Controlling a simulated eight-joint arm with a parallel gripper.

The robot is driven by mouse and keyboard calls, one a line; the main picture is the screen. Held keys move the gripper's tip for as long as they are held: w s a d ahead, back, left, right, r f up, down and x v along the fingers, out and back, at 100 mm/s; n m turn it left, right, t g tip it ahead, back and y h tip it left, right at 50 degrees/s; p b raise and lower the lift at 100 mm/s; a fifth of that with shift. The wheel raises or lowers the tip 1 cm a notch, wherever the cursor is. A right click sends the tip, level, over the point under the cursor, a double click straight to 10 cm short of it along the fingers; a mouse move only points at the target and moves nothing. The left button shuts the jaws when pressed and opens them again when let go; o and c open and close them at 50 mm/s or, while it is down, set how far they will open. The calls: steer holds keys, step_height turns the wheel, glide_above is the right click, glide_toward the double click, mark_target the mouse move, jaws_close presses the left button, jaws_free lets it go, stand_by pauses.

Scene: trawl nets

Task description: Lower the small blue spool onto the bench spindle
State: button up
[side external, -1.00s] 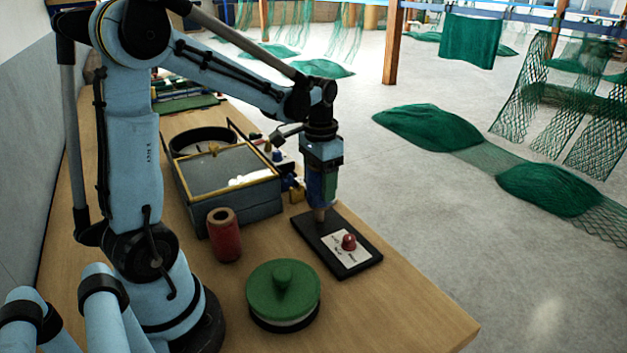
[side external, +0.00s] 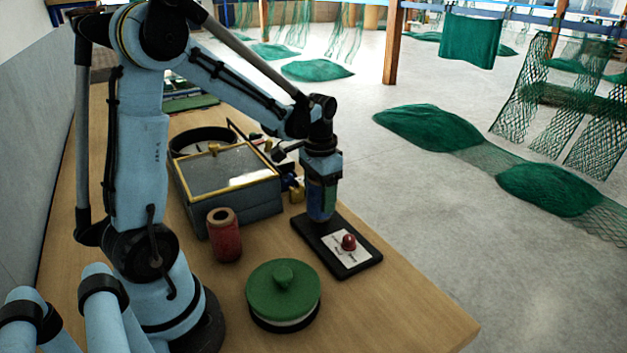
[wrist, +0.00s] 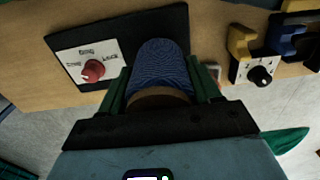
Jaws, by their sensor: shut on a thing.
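My gripper (side external: 322,200) is low over the back part of a flat black base plate (side external: 367,260) on the bench. It is shut on the small blue spool (side external: 318,213). The blue spool also shows in the wrist view (wrist: 160,62), between my green fingers, with a tan end nearest the camera. The base plate (wrist: 178,15) lies beneath it. The spindle is hidden behind the spool and fingers, so I cannot tell how far the spool is around it or whether it touches the plate. The plate carries a white label and a red knob (side external: 349,242).
A red spool (side external: 224,237) and a green-lidded round container (side external: 283,292) stand on the bench nearby. A grey box with a yellow-edged lid (side external: 230,210) stands to the left. Yellow and blue fittings (wrist: 258,55) lie beside the plate. The bench's front right corner is clear.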

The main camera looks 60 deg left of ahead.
steer(key=shift+f, duration=0.4)
steer(key=shift+f, duration=0.1)
steer(key=o, duration=1.2)
step_height(320, 180, up, 12)
steer(key=shift+r, duration=0.1)
